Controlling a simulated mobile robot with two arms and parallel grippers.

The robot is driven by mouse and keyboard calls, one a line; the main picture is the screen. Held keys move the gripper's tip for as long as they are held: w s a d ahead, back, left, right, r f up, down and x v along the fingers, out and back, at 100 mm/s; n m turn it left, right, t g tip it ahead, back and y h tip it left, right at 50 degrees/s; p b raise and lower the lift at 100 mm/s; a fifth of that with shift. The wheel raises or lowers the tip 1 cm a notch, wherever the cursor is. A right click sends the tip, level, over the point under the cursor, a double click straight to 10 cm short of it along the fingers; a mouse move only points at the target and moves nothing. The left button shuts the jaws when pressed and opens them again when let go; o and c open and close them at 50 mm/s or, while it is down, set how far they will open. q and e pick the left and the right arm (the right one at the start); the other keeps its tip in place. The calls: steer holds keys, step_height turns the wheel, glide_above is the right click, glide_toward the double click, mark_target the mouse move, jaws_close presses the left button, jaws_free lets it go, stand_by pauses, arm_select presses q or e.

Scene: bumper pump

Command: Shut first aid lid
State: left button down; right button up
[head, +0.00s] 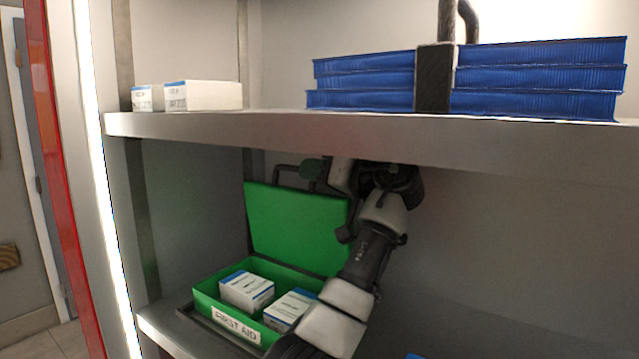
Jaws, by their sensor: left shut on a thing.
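The green first aid box (205,298) sits on the lower shelf with "FIRST AID" on its front. Its green lid (290,222) stands open, nearly upright, at the back of the box. A dark handle shows at the lid's top edge. The exact contact is partly hidden by the gripper's dark parts. My left arm crosses in front of the right side of the box and hides part of it. My right gripper does not show.
Two white cartons (246,290) with blue tops lie inside the box. The upper shelf (260,128) hangs close above the lid and my gripper. It bears small white boxes (203,96) and strapped blue stacks (540,78).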

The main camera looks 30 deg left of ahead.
arm_select(q)
steer(key=c, duration=1.1)
jaws_free()
steer(key=shift+c, duration=0.2)
steer(key=s+d+b, duration=0.1)
steer(key=d+b, duration=0.1)
steer(key=d, duration=0.8)
steer(key=shift+s+d+b, duration=0.15)
steer(key=shift+d+b, duration=0.15)
steer(key=shift+d, duration=0.1)
